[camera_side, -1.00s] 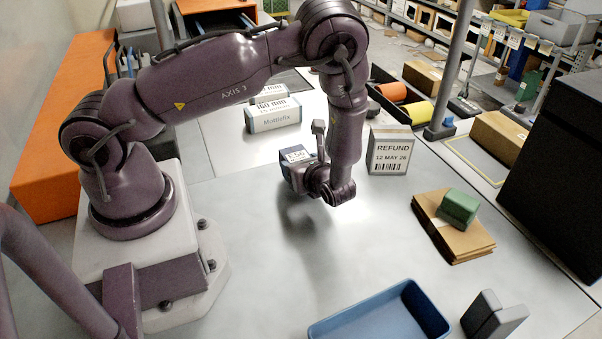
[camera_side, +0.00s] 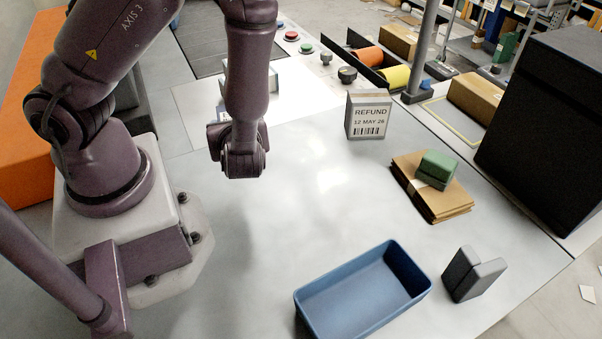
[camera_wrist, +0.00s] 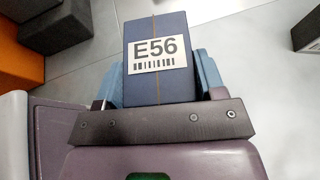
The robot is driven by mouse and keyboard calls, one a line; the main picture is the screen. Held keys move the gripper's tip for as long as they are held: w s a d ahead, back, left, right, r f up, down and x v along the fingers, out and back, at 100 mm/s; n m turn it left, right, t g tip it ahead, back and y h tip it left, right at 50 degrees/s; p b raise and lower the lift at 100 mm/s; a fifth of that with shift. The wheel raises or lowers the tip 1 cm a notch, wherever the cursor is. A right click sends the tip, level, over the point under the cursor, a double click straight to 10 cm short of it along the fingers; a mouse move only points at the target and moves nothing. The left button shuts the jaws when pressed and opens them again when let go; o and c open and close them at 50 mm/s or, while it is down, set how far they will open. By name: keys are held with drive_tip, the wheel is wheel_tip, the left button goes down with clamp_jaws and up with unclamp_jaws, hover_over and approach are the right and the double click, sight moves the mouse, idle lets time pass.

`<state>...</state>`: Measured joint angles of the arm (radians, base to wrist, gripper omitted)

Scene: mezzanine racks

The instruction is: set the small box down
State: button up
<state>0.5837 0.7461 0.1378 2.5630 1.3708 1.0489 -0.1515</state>
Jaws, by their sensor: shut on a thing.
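The small box (camera_wrist: 155,32) is dark blue with a white E56 barcode label, seen in the wrist view. My gripper (camera_wrist: 160,75) is shut on it, one blue finger against each side. In the side view my gripper (camera_side: 238,150) is over the left part of the grey table (camera_side: 290,215), in front of my base. There my wrist hides nearly all of the box, so I cannot tell whether it touches the table.
A REFUND box (camera_side: 368,114) stands right of my gripper. The table's middle is clear.

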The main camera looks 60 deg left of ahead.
drive_tip(key=w+d+f+m+t+h, duration=0.2)
drive_tip(key=w+d+m+t+h, duration=0.1)
drive_tip(key=w+m+t, duration=0.25)
drive_tip(key=m+t+h, duration=0.4)
drive_tip(key=m+h, duration=0.1)
drive_tip(key=m, duration=0.1)
hover_over(311, 198)
wheel_tip(311, 198, down, 5)
drive_tip(key=shift+r, duration=0.1)
drive_tip(key=shift+f, duration=2.45)
drive_tip(key=shift+f, duration=0.1)
drive_tip(key=o, duration=0.9)
drive_tip(key=shift+o, duration=0.2)
